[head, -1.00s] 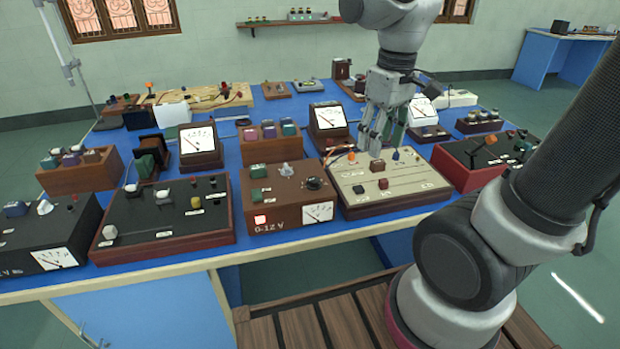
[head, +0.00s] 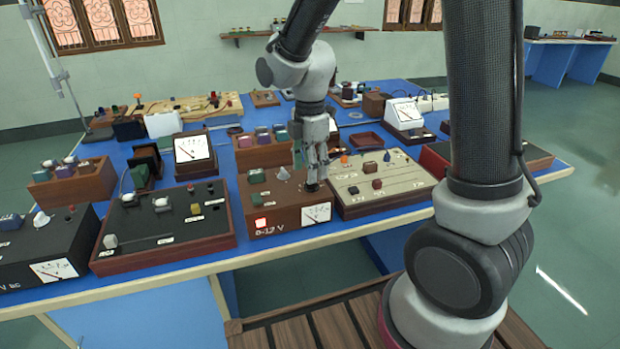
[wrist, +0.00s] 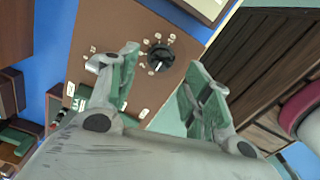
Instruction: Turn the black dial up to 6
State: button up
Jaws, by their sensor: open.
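The black dial (wrist: 160,58) is a round knob with a pale pointer mark, ringed by small white number labels too small to read. It sits on the brown 0-12 V box (head: 275,212), which has a white meter (head: 317,213) and a lit red switch (head: 261,223) on its front. My gripper (head: 313,170) is open above the right part of this box and largely hides the dial in the head view. In the wrist view the dial lies beyond the gap between my two fingers. I cannot tell whether they touch it.
A cream panel (head: 400,185) with knobs stands close on the right. A black panel box (head: 160,230) stands on the left. White meters (head: 192,148) and other boxes fill the blue bench behind. The bench's front edge is clear.

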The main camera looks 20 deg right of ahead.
jog(key=shift+f, duration=1.9)
jog(key=shift+c, duration=0.2)
jog(key=c, duration=1)
